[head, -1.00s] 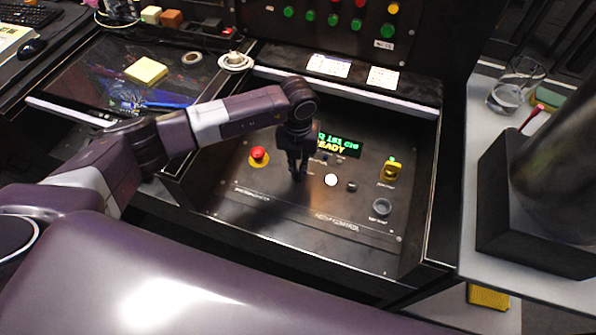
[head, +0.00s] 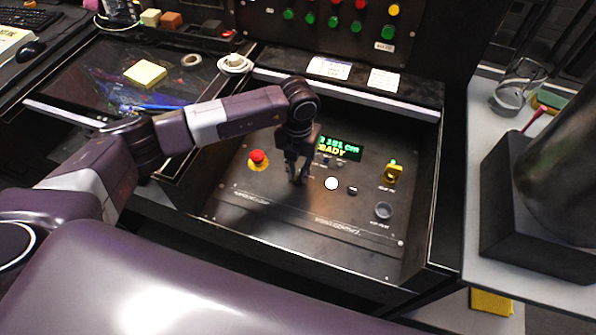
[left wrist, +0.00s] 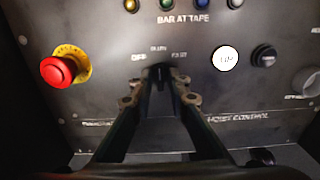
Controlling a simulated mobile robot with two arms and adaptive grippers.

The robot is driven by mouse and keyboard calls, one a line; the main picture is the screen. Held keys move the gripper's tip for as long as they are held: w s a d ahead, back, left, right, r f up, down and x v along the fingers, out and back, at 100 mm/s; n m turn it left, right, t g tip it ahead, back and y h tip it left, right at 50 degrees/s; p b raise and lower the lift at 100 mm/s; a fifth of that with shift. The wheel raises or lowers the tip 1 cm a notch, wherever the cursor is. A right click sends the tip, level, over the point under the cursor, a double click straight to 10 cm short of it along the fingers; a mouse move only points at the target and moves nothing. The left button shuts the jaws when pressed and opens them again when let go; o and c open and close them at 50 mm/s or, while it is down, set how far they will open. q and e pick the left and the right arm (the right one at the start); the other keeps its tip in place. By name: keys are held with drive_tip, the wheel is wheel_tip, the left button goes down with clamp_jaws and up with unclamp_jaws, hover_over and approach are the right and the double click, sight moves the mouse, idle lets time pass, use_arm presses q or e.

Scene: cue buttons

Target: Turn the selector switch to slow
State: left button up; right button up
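The selector switch (left wrist: 158,72) is a small dark knob on the sloping black panel (head: 330,235). Small labels for off, slow and fast sit around it in the left wrist view; its pointing direction is too dark to tell. My left gripper (head: 297,178) points down at the panel and hides the switch in the head view. In the left wrist view its fingers (left wrist: 160,80) are a little apart, one on each side of the knob. Whether they touch it cannot be told. My right gripper is not in view.
A red emergency button (head: 258,157) sits left of the gripper. A white button (head: 331,183), a dark button (head: 352,189), a grey knob (head: 383,210) and a yellow key switch (head: 393,174) are to its right. A lit display (head: 340,148) is behind.

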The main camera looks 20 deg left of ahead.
sight(298, 176)
use_arm(q)
drive_tip(key=shift+o, duration=0.4)
wheel_tip(298, 176, up, 12)
idle(0.4)
idle(0.3)
